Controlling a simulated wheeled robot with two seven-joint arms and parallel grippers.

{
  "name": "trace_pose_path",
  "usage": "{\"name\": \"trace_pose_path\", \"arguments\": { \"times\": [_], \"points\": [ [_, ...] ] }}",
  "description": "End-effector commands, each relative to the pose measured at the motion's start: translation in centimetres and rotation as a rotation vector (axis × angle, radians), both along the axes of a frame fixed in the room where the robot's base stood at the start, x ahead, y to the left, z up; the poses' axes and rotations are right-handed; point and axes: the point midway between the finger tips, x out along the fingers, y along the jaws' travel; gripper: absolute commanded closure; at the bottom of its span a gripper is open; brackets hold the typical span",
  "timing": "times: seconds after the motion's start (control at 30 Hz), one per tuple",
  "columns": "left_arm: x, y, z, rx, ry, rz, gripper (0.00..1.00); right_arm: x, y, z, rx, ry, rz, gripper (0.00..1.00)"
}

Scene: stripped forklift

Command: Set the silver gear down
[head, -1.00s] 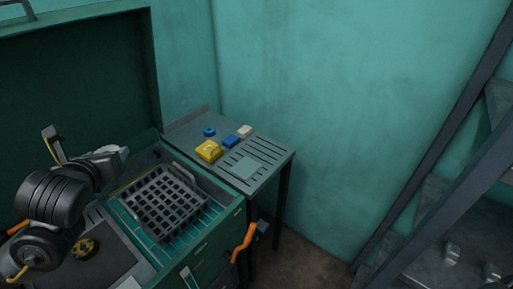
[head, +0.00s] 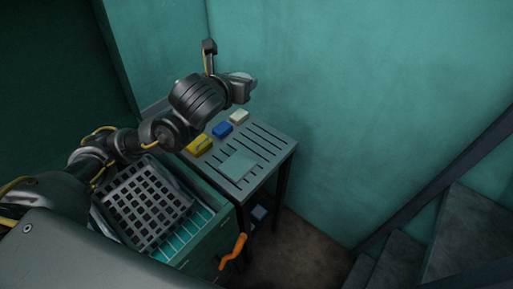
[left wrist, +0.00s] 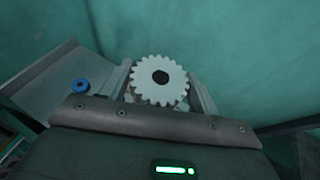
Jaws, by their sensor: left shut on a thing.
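The silver gear (left wrist: 160,91) is a pale, toothed disc with a dark centre hole. In the left wrist view it sits between the two fingers of my left gripper (left wrist: 165,88), which is shut on it. In the head view my left gripper (head: 247,86) is above the back part of the grey slotted side table (head: 262,143), against the teal wall. The gear shows there only as a small pale edge, and I cannot tell its height above the table. My right gripper is in neither view.
A yellow block (head: 199,145), a blue block (head: 222,130) and a white block (head: 239,117) stand on the table. A pale square plate (head: 238,165) lies nearer its front. A blue ring (left wrist: 81,86) is at the left.

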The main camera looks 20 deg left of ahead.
Motion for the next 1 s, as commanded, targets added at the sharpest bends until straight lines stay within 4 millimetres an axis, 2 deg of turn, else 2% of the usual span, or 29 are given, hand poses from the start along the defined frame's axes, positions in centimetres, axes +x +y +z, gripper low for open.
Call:
{"name": "trace_pose_path", "arguments": {
  "times": [0.2,0.47,0.8,1.0],
  "points": [
    [-0.8,-2.0,-2.0,0.004,-0.003,0.001,0.83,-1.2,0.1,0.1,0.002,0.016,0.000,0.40],
    [-2.7,-4.6,-5.7,0.003,-0.002,0.031,0.83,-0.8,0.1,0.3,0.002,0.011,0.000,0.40],
    [-7.3,-8.3,-11.7,-0.002,0.003,0.093,0.83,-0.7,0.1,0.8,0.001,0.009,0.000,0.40],
    [-8.9,-9.3,-13.0,-0.002,0.000,0.091,0.83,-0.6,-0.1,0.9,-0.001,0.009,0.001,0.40]
  ]
}}
